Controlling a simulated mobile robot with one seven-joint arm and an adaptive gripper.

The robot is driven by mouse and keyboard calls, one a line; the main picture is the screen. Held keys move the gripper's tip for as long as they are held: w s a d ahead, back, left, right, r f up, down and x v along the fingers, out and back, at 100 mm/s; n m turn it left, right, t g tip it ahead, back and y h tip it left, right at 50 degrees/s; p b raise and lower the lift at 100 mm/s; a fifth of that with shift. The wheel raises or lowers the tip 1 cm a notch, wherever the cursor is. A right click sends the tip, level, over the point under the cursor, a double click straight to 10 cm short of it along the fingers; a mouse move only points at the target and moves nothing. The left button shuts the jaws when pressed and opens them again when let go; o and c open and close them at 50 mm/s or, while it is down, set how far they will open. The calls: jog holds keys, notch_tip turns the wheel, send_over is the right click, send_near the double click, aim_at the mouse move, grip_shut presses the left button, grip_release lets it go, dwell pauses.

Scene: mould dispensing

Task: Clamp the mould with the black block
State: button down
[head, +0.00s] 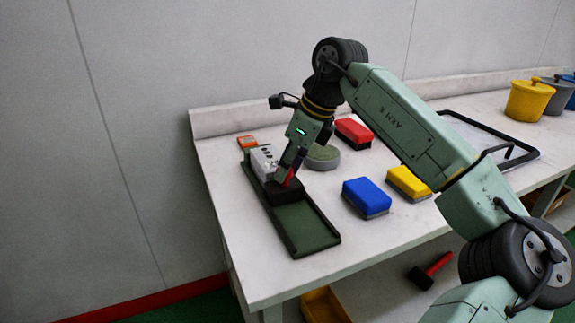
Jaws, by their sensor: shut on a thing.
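A long green tray (305,228) with dark raised edges lies near the left end of the white table. The pale mould (262,163) with small dark marks sits in its far part. The black block (282,194) sits in the tray at the near side of the mould, right up against it as far as I can see. My gripper (288,180) points down and is shut on the black block. The fingers partly hide the block's top, and a small red part shows between them.
A round grey-green dish (322,158) and a red brush-like block (353,133) stand right of the gripper. Blue (366,197) and yellow (408,183) blocks lie nearer. Yellow, grey and blue pots stand at far right.

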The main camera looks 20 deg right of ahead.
dwell(0.3)
jog(key=shift+w, duration=0.25)
jog(key=c, duration=1.2)
grip_release()
jog(key=v, duration=1.2)
jog(key=shift+a, duration=0.1)
